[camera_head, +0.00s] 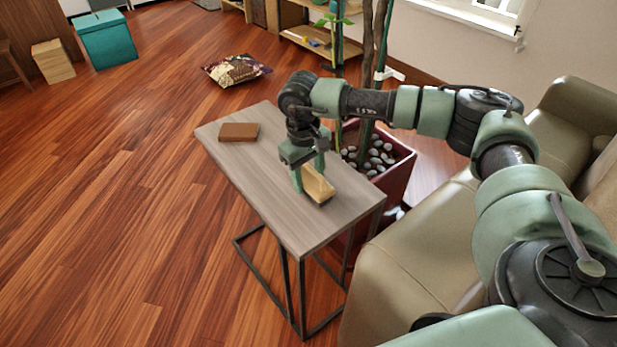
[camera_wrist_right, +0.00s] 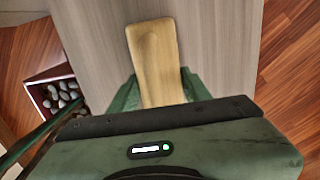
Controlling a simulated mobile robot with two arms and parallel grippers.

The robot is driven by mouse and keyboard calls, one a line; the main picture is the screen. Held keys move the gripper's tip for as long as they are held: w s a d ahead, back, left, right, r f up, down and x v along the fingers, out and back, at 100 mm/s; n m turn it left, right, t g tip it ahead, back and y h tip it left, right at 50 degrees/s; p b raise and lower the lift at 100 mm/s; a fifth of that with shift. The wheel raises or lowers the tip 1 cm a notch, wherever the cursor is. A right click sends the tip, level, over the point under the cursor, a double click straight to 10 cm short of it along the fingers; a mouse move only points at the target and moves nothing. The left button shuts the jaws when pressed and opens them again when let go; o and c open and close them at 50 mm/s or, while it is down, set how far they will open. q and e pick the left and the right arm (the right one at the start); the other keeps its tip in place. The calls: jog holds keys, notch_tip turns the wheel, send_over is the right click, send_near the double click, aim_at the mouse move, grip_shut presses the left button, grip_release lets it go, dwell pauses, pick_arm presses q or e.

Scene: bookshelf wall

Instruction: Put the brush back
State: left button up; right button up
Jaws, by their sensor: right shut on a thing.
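The brush (camera_head: 318,186) is a light wooden block with a darker edge along its lower end. My right gripper (camera_head: 308,173) is shut on it, at the near right part of the grey side table (camera_head: 262,185). The brush also shows in the right wrist view (camera_wrist_right: 155,50), between the green fingers, its long body reaching out over the tabletop. I cannot tell whether it touches the table. Its underside is hidden. My left gripper is not in view.
A flat brown block (camera_head: 239,131) lies on the table's far left part. A red planter with stones (camera_head: 398,180) stands right behind the table. A beige sofa (camera_head: 400,265) is at the right. A patterned cushion (camera_head: 236,70) lies on the floor. The tabletop between block and brush is clear.

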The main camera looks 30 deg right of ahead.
aim_at(305, 179)
jog(key=o, duration=1.2)
jog(key=shift+f, duration=0.1)
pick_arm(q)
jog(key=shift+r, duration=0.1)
pick_arm(e)
jog(key=shift+r, duration=0.45)
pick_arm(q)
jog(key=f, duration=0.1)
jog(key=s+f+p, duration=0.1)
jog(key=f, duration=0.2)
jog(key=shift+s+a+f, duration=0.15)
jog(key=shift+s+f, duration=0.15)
pick_arm(e)
jog(key=r, duration=0.7)
jog(key=a+r, duration=0.1)
jog(key=r, duration=0.3)
jog(key=shift+r, duration=0.15)
